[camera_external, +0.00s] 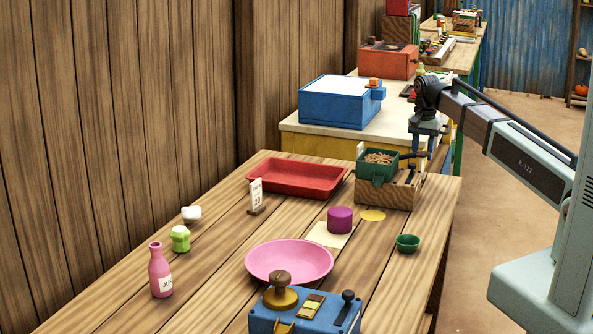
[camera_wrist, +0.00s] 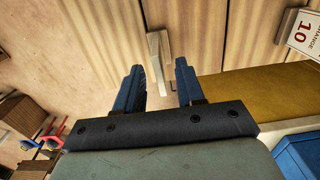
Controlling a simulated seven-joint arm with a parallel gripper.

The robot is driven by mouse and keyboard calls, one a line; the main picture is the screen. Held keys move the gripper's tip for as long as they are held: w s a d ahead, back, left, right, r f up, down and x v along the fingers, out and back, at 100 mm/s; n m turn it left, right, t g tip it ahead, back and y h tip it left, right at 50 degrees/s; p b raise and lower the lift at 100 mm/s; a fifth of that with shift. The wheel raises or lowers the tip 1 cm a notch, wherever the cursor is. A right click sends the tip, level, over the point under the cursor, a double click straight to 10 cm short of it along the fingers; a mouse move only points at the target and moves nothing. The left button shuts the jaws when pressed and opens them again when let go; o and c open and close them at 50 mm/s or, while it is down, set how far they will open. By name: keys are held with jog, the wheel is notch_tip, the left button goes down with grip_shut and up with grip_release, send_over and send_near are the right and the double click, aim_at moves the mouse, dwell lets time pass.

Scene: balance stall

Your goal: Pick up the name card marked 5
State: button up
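My gripper (camera_wrist: 159,82) is open in the wrist view, with its two dark blue fingers apart. An upright piece with a pale wood-coloured face and a white edge (camera_wrist: 157,58) shows just beyond the gap between the fingers. I cannot read any mark on it, and nothing is gripped. In the external view my gripper (camera_external: 424,128) is by the far table's near edge. A white card on a wooden foot (camera_external: 256,194) stands on the near table; its print is too small to read. No 5 is legible.
The near table holds a red tray (camera_external: 297,178), a pink plate (camera_external: 289,260), a pink bottle (camera_external: 160,270), a purple cylinder (camera_external: 340,219), a green cup (camera_external: 407,243) and a blue device (camera_external: 305,311). A green bin (camera_external: 377,168) sits on a wooden block (camera_external: 390,191). A blue box (camera_external: 338,103) stands behind.

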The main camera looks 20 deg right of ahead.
aim_at(422, 159)
jog(key=shift+f, duration=1.5)
grip_shut()
